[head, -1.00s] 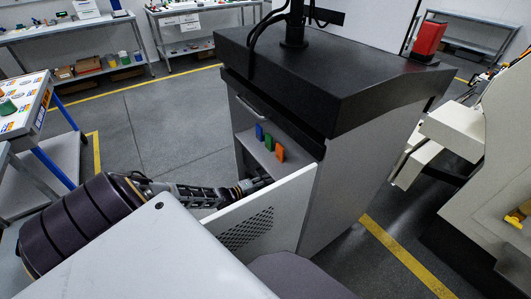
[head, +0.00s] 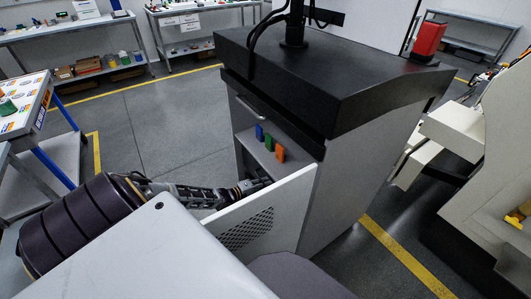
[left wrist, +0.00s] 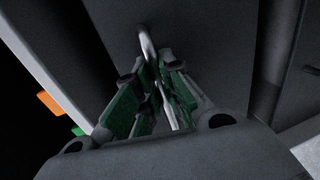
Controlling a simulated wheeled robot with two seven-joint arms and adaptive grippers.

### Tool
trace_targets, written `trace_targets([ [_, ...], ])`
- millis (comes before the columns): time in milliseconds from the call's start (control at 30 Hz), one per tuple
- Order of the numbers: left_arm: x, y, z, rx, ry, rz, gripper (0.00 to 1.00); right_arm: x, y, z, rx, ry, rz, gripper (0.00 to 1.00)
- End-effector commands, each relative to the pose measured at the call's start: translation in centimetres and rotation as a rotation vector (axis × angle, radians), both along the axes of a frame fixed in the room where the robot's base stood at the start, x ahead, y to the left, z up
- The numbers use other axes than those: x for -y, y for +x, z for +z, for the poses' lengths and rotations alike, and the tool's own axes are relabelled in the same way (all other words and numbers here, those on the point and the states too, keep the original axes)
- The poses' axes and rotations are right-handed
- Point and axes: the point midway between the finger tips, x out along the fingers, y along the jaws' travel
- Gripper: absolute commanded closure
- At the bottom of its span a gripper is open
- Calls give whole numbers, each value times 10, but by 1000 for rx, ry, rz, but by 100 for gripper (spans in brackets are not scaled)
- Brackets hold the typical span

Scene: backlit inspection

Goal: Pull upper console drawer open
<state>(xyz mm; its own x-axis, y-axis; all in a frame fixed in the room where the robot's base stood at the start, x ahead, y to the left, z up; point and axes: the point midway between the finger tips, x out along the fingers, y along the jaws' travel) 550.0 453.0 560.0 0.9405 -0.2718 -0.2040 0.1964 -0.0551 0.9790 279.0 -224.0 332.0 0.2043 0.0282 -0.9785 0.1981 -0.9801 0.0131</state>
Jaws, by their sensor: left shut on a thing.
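The console (head: 345,185) is a grey cabinet with a thick black top (head: 330,75). In the left wrist view a bright metal handle (left wrist: 147,42) stands on a grey drawer front (left wrist: 205,45). My left gripper (left wrist: 162,78) is shut on this handle, one finger on each side of it. In the head view my left gripper (head: 264,183) is at the console's front, below the ledge with the blocks and behind the white perforated panel. The drawer handle is hidden there. I cannot tell whether the drawer stands out at all. My right gripper is not in view.
Blue (head: 260,132), green (head: 269,143) and orange (head: 280,153) blocks stand on the ledge. The white perforated panel (head: 280,205) is close beside my left arm. A thin metal bar (head: 251,108) sits under the black top. Open floor (head: 160,130) lies left of the console.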

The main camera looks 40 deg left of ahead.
Motion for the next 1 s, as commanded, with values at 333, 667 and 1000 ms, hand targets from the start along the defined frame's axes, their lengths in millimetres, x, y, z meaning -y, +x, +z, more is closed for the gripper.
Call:
trace_targets([
  [333,-7,-27,-1,-5,0,0,100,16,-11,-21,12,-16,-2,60],
  [667,-19,-67,0,-6,1,0,100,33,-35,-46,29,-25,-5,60],
  [1000,-31,-111,0,-5,0,-1,100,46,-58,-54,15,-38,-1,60],
])
